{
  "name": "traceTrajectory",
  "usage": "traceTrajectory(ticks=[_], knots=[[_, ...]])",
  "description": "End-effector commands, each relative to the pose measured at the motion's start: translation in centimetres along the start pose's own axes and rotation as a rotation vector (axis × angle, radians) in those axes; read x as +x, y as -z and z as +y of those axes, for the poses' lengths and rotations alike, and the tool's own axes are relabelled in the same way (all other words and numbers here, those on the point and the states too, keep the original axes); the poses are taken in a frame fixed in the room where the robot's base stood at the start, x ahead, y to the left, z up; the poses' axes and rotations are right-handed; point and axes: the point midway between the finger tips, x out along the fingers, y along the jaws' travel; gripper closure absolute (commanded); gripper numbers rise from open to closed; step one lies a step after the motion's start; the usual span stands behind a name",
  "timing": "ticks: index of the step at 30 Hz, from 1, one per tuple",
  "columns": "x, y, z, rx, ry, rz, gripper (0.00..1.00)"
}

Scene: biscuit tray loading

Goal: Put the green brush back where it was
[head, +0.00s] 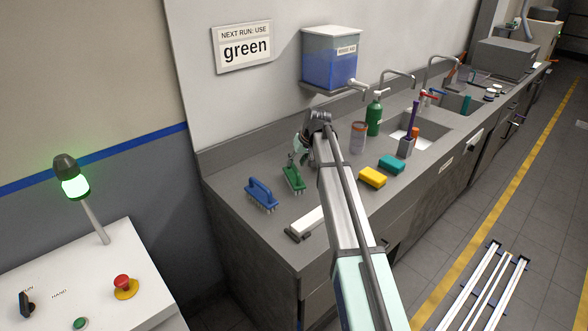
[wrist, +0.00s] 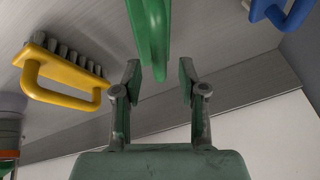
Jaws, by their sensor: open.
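The green brush (head: 293,179) stands bristles down on the grey counter, to the right of the blue brush (head: 261,194). My gripper (head: 300,157) is just above and behind the green brush in the head view, partly hidden by my arm. In the wrist view my gripper (wrist: 160,78) is open, and the green brush's handle (wrist: 153,35) reaches to the gap between its fingertips. I cannot tell whether they touch. A yellow brush (wrist: 62,75) lies to the left there, and the blue brush (wrist: 283,10) shows at the upper right.
A wall sign (head: 243,47) reads "NEXT RUN: USE green". A white-bladed squeegee (head: 307,221) lies near the counter's front edge.

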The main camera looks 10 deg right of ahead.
Motion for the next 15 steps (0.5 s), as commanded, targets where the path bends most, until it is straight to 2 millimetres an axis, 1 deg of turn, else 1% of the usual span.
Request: traceTrajectory(ticks=[3, 9, 15], knots=[[-2.2, -0.1, 0.1, 0.000, -0.001, 0.003, 0.59], [-5.5, -0.1, 0.1, 0.000, 0.000, 0.002, 0.59], [-7.2, 0.0, 0.0, 0.001, 0.000, 0.000, 0.59]])
